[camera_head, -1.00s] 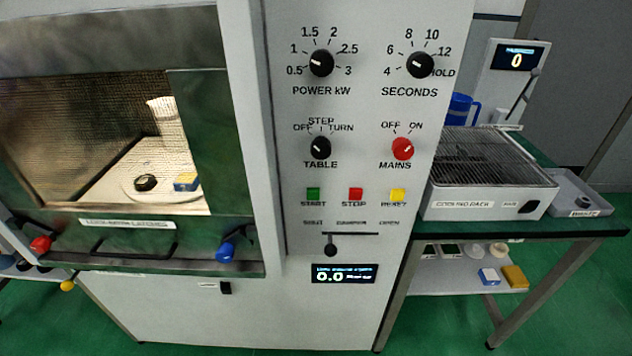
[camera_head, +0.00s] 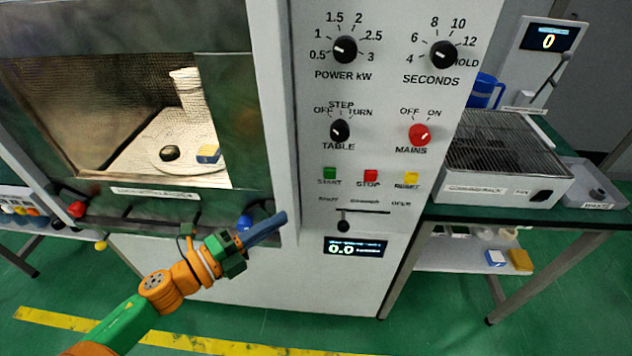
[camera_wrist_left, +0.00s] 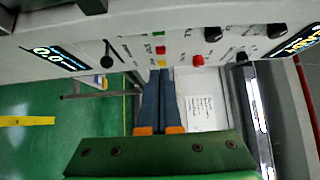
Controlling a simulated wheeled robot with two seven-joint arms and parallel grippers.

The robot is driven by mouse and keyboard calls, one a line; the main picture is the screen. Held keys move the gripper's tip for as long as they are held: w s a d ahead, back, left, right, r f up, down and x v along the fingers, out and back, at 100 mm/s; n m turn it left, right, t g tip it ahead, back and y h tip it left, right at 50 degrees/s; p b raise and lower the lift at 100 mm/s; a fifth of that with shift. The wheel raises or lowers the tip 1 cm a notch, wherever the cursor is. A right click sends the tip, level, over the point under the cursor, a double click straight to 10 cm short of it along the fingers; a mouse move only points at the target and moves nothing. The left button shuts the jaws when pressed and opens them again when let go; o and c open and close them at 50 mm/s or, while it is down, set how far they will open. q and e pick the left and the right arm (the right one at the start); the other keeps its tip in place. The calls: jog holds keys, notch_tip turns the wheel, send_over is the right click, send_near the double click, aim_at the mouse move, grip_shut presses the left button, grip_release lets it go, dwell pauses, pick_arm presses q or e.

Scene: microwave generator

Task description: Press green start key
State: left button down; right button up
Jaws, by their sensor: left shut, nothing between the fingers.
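The green START key (camera_head: 329,174) is at the left end of a row of three keys on the light grey control panel (camera_head: 315,110). The red STOP key (camera_head: 371,176) and yellow RESET key (camera_head: 411,179) are to its right. My left gripper (camera_head: 282,216) is shut and empty, its blue fingers pointing right, below and left of the START key and apart from it in the picture. In the left wrist view the shut fingers (camera_wrist_left: 160,74) point at the key row, with the green key (camera_wrist_left: 159,36) beyond the yellow (camera_wrist_left: 163,63) and red ones. My right gripper is out of view.
The microwave door with its window (camera_head: 120,120) is left of the panel, with a blue latch knob (camera_head: 245,223) close to my left gripper. A damper lever (camera_head: 344,226) and display (camera_head: 355,247) sit below the keys. A cooling rack (camera_head: 510,150) stands at right.

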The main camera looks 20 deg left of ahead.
pick_arm(q)
jog(key=p, duration=0.3)
send_near(331, 175)
jog(key=d+x, duration=0.1)
jog(key=x, duration=0.4)
jog(key=shift+w+a, duration=0.35)
jog(key=shift+w, duration=0.05)
